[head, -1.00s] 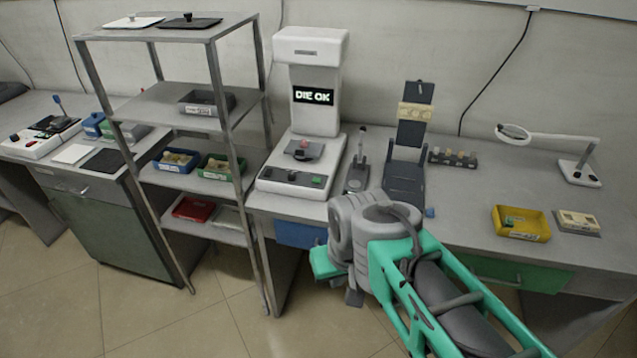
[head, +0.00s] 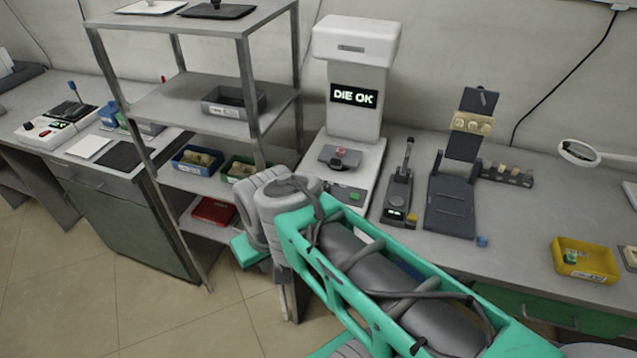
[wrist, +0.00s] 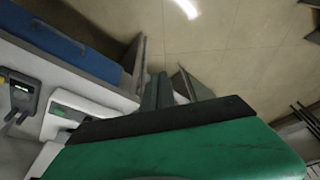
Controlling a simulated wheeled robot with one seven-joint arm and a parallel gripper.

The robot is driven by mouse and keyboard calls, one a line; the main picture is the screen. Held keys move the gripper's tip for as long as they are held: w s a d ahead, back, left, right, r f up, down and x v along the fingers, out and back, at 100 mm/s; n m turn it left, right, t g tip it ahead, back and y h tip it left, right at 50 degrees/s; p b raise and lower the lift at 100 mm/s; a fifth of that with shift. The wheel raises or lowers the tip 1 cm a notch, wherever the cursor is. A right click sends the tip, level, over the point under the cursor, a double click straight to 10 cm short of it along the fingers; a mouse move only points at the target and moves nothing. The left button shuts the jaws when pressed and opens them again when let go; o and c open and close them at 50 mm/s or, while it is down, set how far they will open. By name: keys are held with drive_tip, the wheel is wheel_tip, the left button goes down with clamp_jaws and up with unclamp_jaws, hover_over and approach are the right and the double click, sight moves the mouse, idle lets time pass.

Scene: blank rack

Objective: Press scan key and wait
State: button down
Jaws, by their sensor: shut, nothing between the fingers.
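The white scan machine (head: 356,60) stands on the bench, its dark screen (head: 354,95) reading "DIE OK". A small dark piece with a red top (head: 340,153) sits on its stage. A green key (head: 357,195) shows on the base front; my arm covers the front left of the base. The machine's front edge and a green key (wrist: 58,111) also show in the wrist view. My gripper (wrist: 158,88) is shut and empty, over the floor in front of the bench, apart from the machine. In the head view my wrist mostly hides it.
A metal rack (head: 245,75) with bins stands left of the machine. A grey handset-like device (head: 398,195) and a dark stand (head: 452,205) are to its right. A yellow bin (head: 583,262) lies further right. A blue drawer front (wrist: 62,38) shows in the wrist view.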

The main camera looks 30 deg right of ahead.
wheel_tip(320, 180, up, 4)
drive_tip(key=m+t+y+p, duration=0.2)
drive_tip(key=m+t+p, duration=0.45)
drive_tip(key=p, duration=0.75)
hover_over(358, 197)
drive_tip(key=shift+a+r+g, duration=0.1)
drive_tip(key=shift+r+g, duration=0.1)
drive_tip(key=shift+g, duration=0.15)
drive_tip(key=shift+f, duration=0.1)
wheel_tip(358, 197, down, 9)
drive_tip(key=b, duration=0.6)
drive_tip(key=shift+r, duration=0.2)
drive_tip(key=shift+f+b, duration=0.4)
